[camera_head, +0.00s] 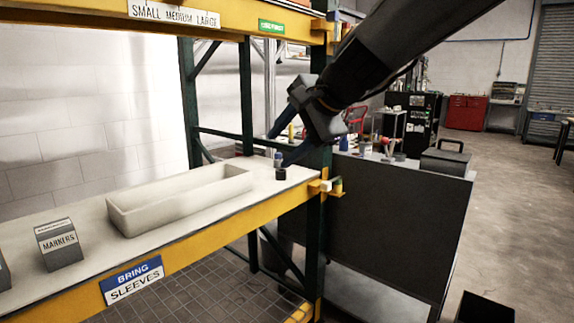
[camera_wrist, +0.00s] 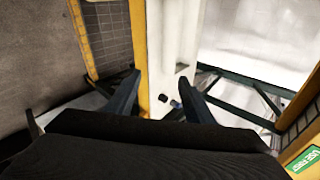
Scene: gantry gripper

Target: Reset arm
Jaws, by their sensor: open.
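My gripper (camera_head: 277,150) is at the right end of the shelf in the head view, beside the dark green upright, with its fingers pointing down and left. In the wrist view my gripper (camera_wrist: 160,92) has its two dark fingers spread apart with nothing held between them. A small dark item with a blue part (camera_head: 279,168) stands on the shelf close under the fingertips.
A long pale open bin (camera_head: 125,222) lies on the shelf (camera_head: 95,280), left of my gripper. A grey MARKERS box (camera_head: 60,247) stands further left. A yellow upper beam (camera_head: 225,22) runs above. A dark cabinet (camera_head: 400,215) stands to the right, with open floor (camera_head: 530,215) beyond.

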